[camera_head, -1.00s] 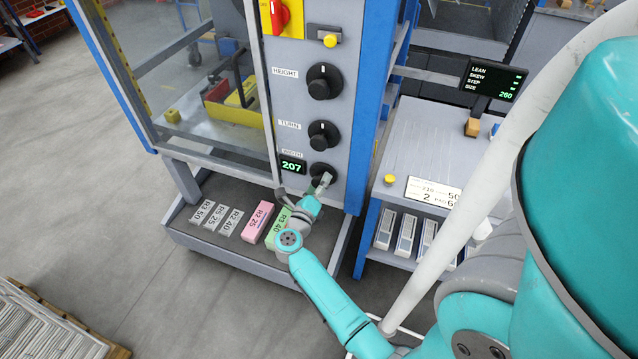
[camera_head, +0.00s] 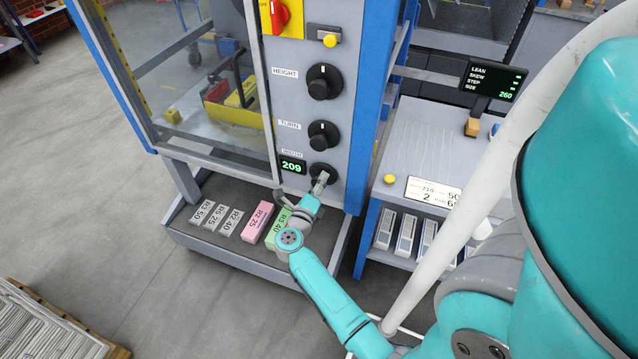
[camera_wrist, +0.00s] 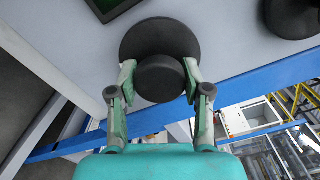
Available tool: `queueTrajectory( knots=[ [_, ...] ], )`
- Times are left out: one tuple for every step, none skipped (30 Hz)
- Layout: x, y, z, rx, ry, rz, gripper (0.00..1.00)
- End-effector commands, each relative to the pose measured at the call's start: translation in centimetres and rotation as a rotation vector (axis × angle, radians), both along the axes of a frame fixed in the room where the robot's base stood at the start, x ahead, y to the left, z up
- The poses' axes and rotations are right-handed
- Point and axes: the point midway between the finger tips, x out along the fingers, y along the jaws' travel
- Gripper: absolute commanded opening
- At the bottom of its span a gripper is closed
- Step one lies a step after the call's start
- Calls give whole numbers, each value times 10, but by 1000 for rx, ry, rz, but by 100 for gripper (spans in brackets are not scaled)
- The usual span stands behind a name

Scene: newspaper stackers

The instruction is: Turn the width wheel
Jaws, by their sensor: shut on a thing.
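The width wheel (camera_head: 324,170) is a black round knob, the lowest of the knobs on the grey panel, beside a small display (camera_head: 292,166) that reads 209. In the wrist view the wheel (camera_wrist: 160,80) shows as a dark disc with a smaller hub in front. My gripper (camera_head: 322,184) reaches up to the wheel from below. Its two fingers, seen in the wrist view (camera_wrist: 158,84), are shut on the hub, one on each side. The gripper hides part of the wheel in the head view.
Above are the TURN knob (camera_head: 323,135) and the HEIGHT knob (camera_head: 324,81). A tray (camera_head: 205,250) of labelled blocks lies below the panel. A second display (camera_head: 492,80) reads SIZE 260. A shelf unit (camera_head: 430,160) stands to the right.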

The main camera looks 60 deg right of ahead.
Motion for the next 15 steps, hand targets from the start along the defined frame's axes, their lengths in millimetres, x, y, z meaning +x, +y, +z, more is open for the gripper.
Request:
queueTrajectory(
  knots=[
    [0,0,0,-1,28,0,14],
    [0,0,0,-3,44,0,14],
    [0,0,0,-4,62,0,14],
    [0,0,0,-5,71,0,14],
    [0,0,0,-5,79,0,14],
    [0,0,0,-6,85,0,14],
    [0,0,0,-6,88,0,14],
    [0,0,0,-6,89,0,14],
    [0,0,0,-6,89,0,14],
    [0,0,0,-6,88,0,14],
    [0,0,0,-6,88,0,14],
    [0,0,0,-6,88,0,14],
    [0,0,0,-6,88,0,14],
    [0,0,0,-6,88,0,14],
    [0,0,0,-6,87,0,56]
  ],
)
